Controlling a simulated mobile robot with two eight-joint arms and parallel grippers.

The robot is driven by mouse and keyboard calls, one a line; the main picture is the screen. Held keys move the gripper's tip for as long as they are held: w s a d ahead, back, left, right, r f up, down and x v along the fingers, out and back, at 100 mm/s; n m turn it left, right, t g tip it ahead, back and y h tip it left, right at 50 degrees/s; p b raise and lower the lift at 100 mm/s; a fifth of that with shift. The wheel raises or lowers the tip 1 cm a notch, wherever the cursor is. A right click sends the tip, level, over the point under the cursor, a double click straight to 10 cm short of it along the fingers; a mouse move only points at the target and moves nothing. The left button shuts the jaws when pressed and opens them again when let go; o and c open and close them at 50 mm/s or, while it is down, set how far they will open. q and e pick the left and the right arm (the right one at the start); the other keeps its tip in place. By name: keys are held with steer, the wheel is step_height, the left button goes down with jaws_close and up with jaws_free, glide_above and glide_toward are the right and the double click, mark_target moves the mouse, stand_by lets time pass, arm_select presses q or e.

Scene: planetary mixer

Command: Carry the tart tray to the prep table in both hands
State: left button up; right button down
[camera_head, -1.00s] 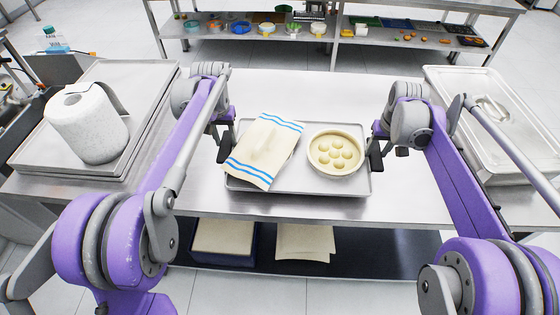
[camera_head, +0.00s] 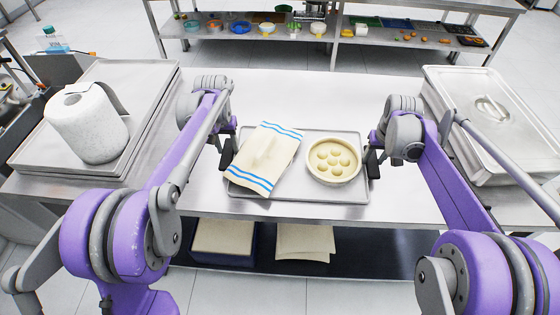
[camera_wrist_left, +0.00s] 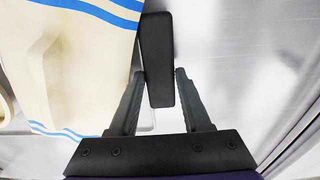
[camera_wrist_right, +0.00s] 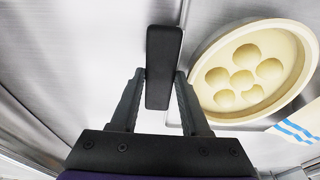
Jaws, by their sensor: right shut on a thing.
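The tart tray (camera_head: 318,194) is a shallow metal tray at the front middle of the steel table, level, on or just above its top. A cream cloth with blue stripes (camera_head: 265,157) lies on its left part. A round cream dish with several hollows (camera_head: 333,161) stands on its right part. My left gripper (camera_wrist_left: 160,75) has its fingers on both sides of the tray's black left handle (camera_wrist_left: 157,50); whether they press on it is unclear. My right gripper (camera_wrist_right: 161,75) is shut on the black right handle (camera_wrist_right: 163,50).
A paper towel roll (camera_head: 88,125) stands on stacked metal trays (camera_head: 150,95) at the left. A lidded metal pan (camera_head: 480,100) is at the right. The table behind the tray is clear. A shelf unit (camera_head: 345,30) with bowls and bins stands beyond the floor.

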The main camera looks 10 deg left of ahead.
arm_select(q)
steer(key=o, duration=0.5)
steer(key=shift+c, duration=0.2)
arm_select(e)
steer(key=shift+r, duration=0.1)
steer(key=shift+c, duration=1.5)
jaws_free()
step_height(320, 180, up, 9)
steer(key=s, duration=0.1)
steer(key=shift+s, duration=0.4)
arm_select(q)
steer(key=shift+r, duration=0.15)
step_height(320, 180, up, 9)
steer(key=shift+s, duration=0.35)
